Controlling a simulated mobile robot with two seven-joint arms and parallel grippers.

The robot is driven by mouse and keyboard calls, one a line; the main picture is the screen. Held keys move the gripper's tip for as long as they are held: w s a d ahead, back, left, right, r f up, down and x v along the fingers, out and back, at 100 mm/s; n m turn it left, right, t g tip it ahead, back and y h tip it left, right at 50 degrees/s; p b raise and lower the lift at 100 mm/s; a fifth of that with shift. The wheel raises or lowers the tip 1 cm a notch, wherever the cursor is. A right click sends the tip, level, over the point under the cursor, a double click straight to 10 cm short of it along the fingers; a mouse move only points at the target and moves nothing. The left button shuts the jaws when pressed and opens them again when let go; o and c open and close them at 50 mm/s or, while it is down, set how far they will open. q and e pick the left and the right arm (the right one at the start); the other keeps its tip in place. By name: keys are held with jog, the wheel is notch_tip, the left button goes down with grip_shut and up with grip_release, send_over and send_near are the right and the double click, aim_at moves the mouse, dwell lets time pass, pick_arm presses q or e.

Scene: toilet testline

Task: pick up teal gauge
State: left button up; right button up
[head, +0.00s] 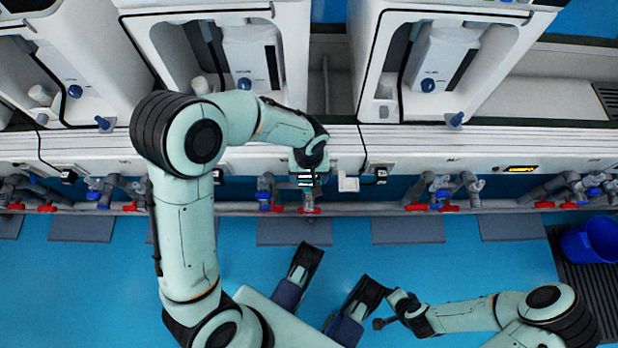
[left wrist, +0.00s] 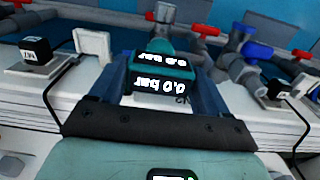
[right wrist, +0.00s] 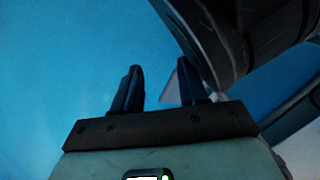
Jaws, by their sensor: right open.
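The teal gauge (left wrist: 172,47) shows in the left wrist view with two dark displays reading 0.0 bar, upside down in the picture. My left gripper (left wrist: 165,80) has one finger on each side of it, very close. I cannot tell whether the fingers press on it. In the head view, my left gripper (head: 308,180) points down at the pipe row at the bench's front, and little of the gauge can be made out there. My right gripper (right wrist: 157,88) is open and empty over the blue floor, low in the head view.
Pipes with blue and red valves (head: 440,190) run along the bench front on both sides of my left gripper. A white bracket (head: 348,182) and a small black box (head: 381,175) with a cable sit close to its right. A blue bucket (head: 592,240) stands at the far right.

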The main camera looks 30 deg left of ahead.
pick_arm(q)
notch_tip(320, 180, up, 8)
jog(key=p, duration=0.2)
jog(key=shift+w+p, duration=0.1)
jog(key=shift+p, duration=0.25)
notch_tip(320, 180, up, 17)
jog(key=p, duration=0.8)
pick_arm(e)
jog(key=s+a+r, duration=0.1)
jog(key=a+r, duration=0.1)
jog(key=r, duration=0.4)
jog(key=s+a+r+y, duration=0.1)
jog(key=s+a+r, duration=0.1)
jog(key=r, duration=0.5)
jog(key=shift+n+g, duration=0.4)
pick_arm(q)
jog(key=shift+f, duration=0.1)
